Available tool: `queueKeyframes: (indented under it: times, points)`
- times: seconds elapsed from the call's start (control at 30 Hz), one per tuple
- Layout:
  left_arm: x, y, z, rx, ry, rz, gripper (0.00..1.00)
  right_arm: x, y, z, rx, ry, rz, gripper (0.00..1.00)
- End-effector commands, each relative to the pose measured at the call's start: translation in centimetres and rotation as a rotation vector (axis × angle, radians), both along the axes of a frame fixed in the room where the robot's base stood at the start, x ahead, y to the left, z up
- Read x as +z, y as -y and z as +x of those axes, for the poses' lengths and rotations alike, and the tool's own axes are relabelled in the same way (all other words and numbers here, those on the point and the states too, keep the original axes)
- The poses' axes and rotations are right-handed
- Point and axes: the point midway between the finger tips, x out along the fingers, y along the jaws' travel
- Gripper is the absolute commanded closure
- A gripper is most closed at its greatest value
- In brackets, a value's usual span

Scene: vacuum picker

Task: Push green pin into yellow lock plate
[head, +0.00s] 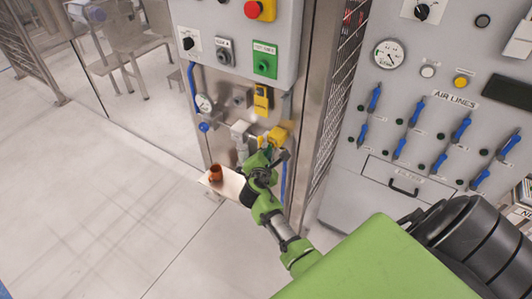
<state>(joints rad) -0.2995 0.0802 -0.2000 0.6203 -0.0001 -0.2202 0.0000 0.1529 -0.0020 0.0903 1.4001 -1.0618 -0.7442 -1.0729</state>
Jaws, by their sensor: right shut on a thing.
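My right gripper (268,158) is at the steel valve panel, above the right end of a small shelf. It is shut, with a small dark green piece (267,149) at its fingers that looks like the green pin; the fingers hide most of it. A yellow block (278,136) sits just above the fingertips, close to or touching them. A yellow plate with dark marks (262,99) is mounted higher on the panel. I cannot tell for sure which yellow part is the lock plate. My left gripper is not in view.
An orange-brown cup (215,173) stands on the shelf (229,185). A gauge (204,103) and grey pipe fitting (240,132) are left of the gripper. A control box (240,45) hangs above. A mesh fence and the air-line panel (417,103) are at right. Floor at left is clear.

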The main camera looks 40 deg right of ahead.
Motion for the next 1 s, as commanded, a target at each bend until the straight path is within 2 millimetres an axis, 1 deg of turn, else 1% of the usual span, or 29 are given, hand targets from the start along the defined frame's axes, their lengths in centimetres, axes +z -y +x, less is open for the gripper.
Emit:
queueKeyframes:
  times: [0.57,1.0]
  points:
    - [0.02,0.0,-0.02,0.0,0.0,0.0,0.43,0.0,0.09,0.04,0.0,0.0,0.0,1.0]
    - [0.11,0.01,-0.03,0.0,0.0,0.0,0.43,0.0,0.66,0.29,0.0,0.0,0.0,1.0]
